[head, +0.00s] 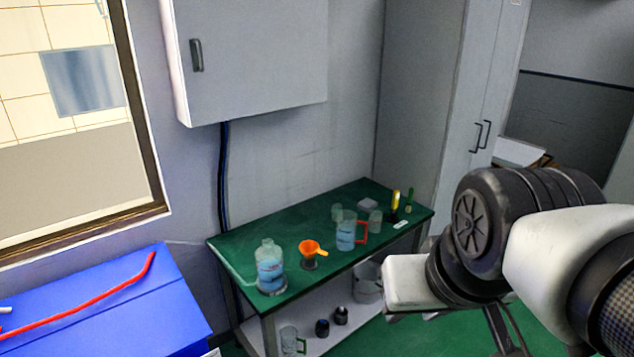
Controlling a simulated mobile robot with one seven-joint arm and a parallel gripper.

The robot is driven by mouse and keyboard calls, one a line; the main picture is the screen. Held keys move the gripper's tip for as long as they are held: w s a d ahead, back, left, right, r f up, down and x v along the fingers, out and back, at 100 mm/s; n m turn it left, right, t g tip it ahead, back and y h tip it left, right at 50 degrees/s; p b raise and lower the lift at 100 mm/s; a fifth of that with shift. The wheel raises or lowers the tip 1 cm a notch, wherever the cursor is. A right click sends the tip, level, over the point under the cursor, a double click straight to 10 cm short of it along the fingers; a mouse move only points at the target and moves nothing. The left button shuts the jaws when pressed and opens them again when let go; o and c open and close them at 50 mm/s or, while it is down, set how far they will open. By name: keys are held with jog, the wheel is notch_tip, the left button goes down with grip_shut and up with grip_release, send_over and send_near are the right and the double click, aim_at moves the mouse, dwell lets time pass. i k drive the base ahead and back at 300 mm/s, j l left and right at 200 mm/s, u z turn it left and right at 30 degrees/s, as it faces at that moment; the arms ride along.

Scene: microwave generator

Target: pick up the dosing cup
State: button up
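I cannot tell for certain which vessel is the dosing cup. Two small clear cups stand on the green tabletop: one cup (375,223) right of the red-handled jug, another cup (337,212) behind it. A clear jug (346,232) with a red handle holds blue liquid. My arm fills the lower right, right of the table and apart from these vessels. Thin dark parts at its lower end, perhaps my gripper (503,332), run off the bottom edge. Its fingertips do not show clearly, and nothing held is visible.
The green table (240,243) also bears a bottle (270,268) with blue liquid, an orange funnel (311,249) and upright tools (396,201). Its lower shelf holds several vessels. A wall cabinet (250,60) hangs above, and a blue box (120,300) stands left.

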aim_at(335, 207)
jog(key=i+l+u, duration=0.4)
jog(key=i+l, duration=0.25)
jog(key=i, duration=0.25)
jog(key=i+l+u, duration=0.45)
jog(key=i+l, duration=0.3)
jog(key=l, duration=0.2)
